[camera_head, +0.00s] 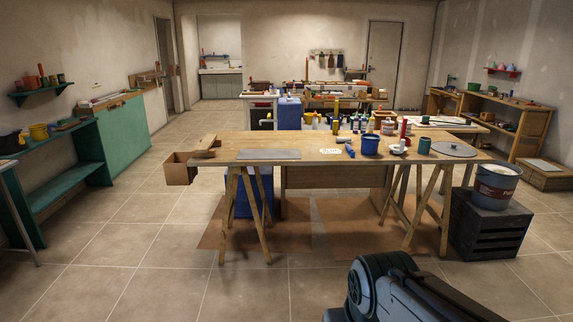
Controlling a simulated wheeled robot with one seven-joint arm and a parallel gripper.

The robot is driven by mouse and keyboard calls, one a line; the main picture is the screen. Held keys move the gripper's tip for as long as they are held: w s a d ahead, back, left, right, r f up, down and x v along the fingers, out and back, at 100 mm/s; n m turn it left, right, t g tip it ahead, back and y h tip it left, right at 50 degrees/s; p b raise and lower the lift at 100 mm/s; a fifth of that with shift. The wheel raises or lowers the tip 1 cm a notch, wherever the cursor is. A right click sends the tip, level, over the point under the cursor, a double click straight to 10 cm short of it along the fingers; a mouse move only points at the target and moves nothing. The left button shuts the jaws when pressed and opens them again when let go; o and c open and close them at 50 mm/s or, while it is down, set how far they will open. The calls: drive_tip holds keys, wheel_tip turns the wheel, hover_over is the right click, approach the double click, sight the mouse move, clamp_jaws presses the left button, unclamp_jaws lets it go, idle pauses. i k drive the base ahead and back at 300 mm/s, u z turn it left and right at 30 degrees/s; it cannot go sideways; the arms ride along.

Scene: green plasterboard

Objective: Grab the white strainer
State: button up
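Part of my arm shows at the bottom right, well in front of the table. My gripper is not in view.
The tiled floor before the table is clear.

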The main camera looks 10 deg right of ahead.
sight(396, 149)
drive_tip(key=z, duration=0.2)
drive_tip(key=i, duration=1.55)
drive_tip(key=z, duration=0.6)
drive_tip(key=i, duration=1.65)
drive_tip(key=z, duration=0.4)
drive_tip(key=i, duration=1.05)
drive_tip(key=z, duration=0.15)
